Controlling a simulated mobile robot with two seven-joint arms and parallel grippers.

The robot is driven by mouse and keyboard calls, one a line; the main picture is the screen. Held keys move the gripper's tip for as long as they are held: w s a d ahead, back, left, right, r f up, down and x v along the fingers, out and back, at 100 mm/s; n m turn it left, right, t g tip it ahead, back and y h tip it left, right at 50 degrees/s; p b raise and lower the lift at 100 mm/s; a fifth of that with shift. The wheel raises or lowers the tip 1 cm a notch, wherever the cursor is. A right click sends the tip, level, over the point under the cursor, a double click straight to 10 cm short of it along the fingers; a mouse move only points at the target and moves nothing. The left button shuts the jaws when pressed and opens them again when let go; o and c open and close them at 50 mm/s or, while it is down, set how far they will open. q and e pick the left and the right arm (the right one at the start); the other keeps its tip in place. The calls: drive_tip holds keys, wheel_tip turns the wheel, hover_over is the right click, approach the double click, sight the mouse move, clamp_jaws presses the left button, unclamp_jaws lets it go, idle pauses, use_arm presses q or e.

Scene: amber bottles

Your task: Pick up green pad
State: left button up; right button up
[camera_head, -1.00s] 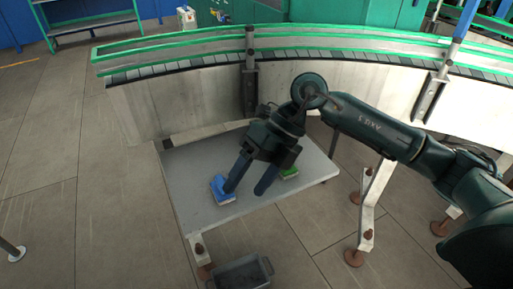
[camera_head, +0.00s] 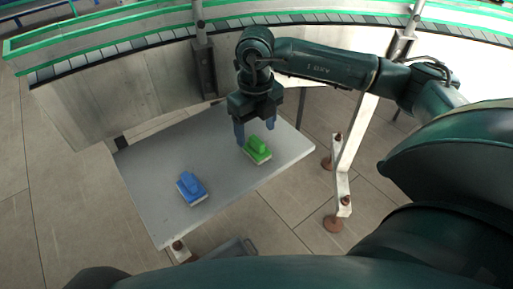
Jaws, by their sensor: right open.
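The green pad (camera_head: 257,149) has a pale underside and a raised green grip on top. It lies on the grey table (camera_head: 160,150) in the head view, near the table's right part. My right gripper (camera_head: 255,136) is open, with its blue fingers pointing down over the pad. One finger shows at the pad's left and the other near its upper right. I cannot tell whether the fingers touch it. A blue pad (camera_head: 191,188) of the same shape lies apart, to the lower left on the table. My left gripper is not in view.
A curved conveyor (camera_head: 130,45) with green rails runs behind the table, with a grey support post (camera_head: 203,60) near my right gripper. A grey bin (camera_head: 232,250) stands on the floor below the table's front edge, partly hidden. The table's left part is clear.

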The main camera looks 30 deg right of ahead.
sight(257, 139)
wheel_tip(257, 139, down, 5)
drive_tip(key=shift+s+f, duration=0.1)
drive_tip(key=shift+s, duration=0.05)
drive_tip(key=shift+c, duration=0.4)
drive_tip(key=c, duration=1)
wheel_tip(257, 139, up, 10)
drive_tip(key=shift+r, duration=0.15)
drive_tip(key=o, duration=0.5)
drive_tip(key=shift+c, duration=0.2)
drive_tip(key=c, duration=0.4)
drive_tip(key=shift+o, duration=0.2)
